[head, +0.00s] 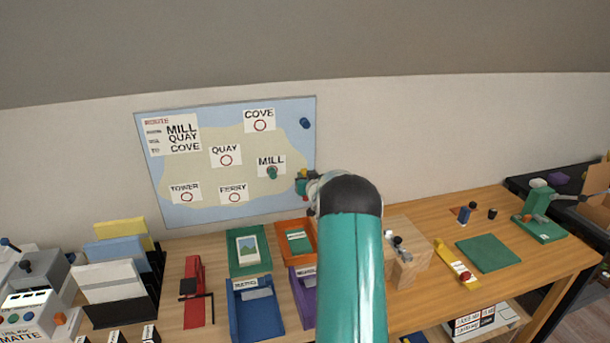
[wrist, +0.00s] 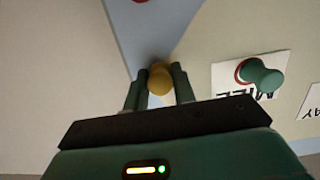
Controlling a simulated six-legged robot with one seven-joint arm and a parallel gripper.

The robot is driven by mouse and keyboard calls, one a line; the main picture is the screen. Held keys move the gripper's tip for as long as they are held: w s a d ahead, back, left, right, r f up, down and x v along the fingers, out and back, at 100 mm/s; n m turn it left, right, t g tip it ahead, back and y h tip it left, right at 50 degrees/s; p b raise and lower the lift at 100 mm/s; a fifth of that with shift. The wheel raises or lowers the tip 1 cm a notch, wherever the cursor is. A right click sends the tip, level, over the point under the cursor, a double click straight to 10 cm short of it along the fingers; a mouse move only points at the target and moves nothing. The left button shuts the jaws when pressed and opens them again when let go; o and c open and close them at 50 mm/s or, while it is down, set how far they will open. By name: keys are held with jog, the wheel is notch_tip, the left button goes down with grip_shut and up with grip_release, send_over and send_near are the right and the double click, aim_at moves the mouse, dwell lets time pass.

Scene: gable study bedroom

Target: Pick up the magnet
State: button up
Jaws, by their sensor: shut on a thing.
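My gripper (wrist: 159,88) is shut on a yellow magnet (wrist: 160,78), which shows between its two green fingers in the wrist view. In the head view my gripper (head: 303,184) is at the right edge of the map board (head: 215,130), partly hidden by my arm. I cannot tell whether the yellow magnet touches the board. A green magnet (head: 271,172) sits on the MILL label, and it also shows in the wrist view (wrist: 261,76). A blue magnet (head: 305,123) is near the board's upper right corner.
The board carries COVE, QUAY, TOWER and FERRY labels and a route card (head: 171,134) reading MILL, QUAY, COVE. Below is a wooden desk (head: 410,320) with coloured trays, a red tool (head: 194,290), a wooden block (head: 408,262) and a green mat (head: 488,253). My arm hides part of the desk.

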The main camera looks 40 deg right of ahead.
jog(key=shift+r, duration=0.15)
jog(key=shift+s+r, duration=0.15)
notch_tip(320, 180, up, 6)
jog(key=shift+a, duration=0.1)
jog(key=shift+s+a+r, duration=0.1)
jog(key=shift+s+r, duration=0.15)
jog(key=shift+r, duration=0.05)
jog(key=f+v, duration=0.3)
jog(key=v, duration=1.6)
jog(key=shift+s, duration=0.2)
jog(key=shift+a+f, duration=0.1)
jog(key=shift+a, duration=0.05)
jog(key=shift+f+v, duration=0.15)
jog(key=shift+v, duration=0.8)
jog(key=shift+f+v, duration=0.15)
jog(key=shift+v, duration=0.85)
jog(key=shift+w, duration=0.1)
